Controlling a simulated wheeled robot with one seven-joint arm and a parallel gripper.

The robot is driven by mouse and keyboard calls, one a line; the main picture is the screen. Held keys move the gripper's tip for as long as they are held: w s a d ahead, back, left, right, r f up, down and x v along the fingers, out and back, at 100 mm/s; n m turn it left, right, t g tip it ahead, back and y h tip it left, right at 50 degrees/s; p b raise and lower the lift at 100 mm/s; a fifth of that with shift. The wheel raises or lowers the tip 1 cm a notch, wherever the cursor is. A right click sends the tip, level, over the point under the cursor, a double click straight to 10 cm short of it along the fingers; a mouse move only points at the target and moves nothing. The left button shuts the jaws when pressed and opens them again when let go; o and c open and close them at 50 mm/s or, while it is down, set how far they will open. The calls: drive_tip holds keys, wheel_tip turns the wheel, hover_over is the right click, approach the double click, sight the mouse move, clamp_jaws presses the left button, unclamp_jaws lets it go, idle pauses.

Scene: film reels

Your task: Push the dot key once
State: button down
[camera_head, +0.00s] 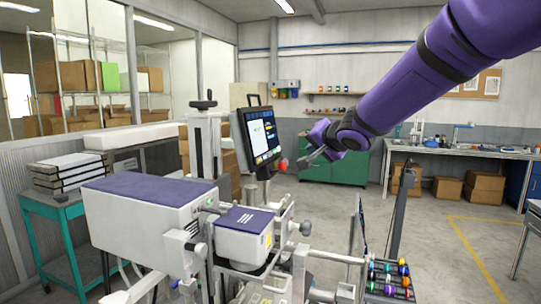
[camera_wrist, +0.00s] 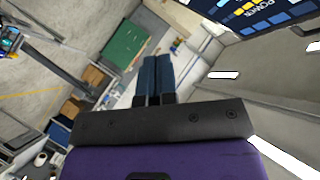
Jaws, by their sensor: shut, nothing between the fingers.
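A dark upright touch panel (camera_head: 260,136) stands on the machine in the middle of the head view, with a lit white area and blue and yellow blocks. Its lower part shows at the top right of the wrist view (camera_wrist: 262,14), tilted, with blue and yellow keys and lettering. I cannot make out which key is the dot key. My gripper (camera_head: 311,158) is to the right of the panel, apart from it. In the wrist view, my gripper's dark fingers (camera_wrist: 155,62) are shut together and empty, to the left of the panel.
A purple-topped white machine (camera_head: 150,189) fills the lower left, with a smaller purple-topped block (camera_head: 245,220) beside it. A red knob (camera_head: 283,164) sits by the panel's lower right edge. A rack of colored reels (camera_head: 389,275) is at the lower right. Open floor lies to the right.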

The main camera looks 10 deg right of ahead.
drive_tip(key=w+a+f, duration=0.1)
drive_tip(key=w+a, duration=0.3)
drive_tip(key=a, duration=0.3)
drive_tip(key=shift+w+f, duration=0.35)
idle(0.6)
drive_tip(key=shift+a, duration=0.15)
idle(2.0)
drive_tip(key=shift+w+a+f, duration=0.1)
drive_tip(key=shift+w+a, duration=0.15)
drive_tip(key=shift+w+a, duration=0.2)
drive_tip(key=shift+a, duration=0.1)
idle(0.8)
drive_tip(key=shift+d, duration=0.1)
idle(0.4)
drive_tip(key=shift+s+d, duration=0.45)
drive_tip(key=shift+d, duration=0.05)
drive_tip(key=shift+s+d+r, duration=0.2)
drive_tip(key=shift+s+d, duration=0.25)
drive_tip(key=shift+d, duration=0.25)
drive_tip(key=shift+s+d+r, duration=0.2)
drive_tip(key=shift+s+d, duration=0.25)
drive_tip(key=shift+d, duration=0.2)
drive_tip(key=shift+s+d+r, duration=0.2)
drive_tip(key=shift+s+d, duration=0.25)
drive_tip(key=shift+d, duration=0.25)
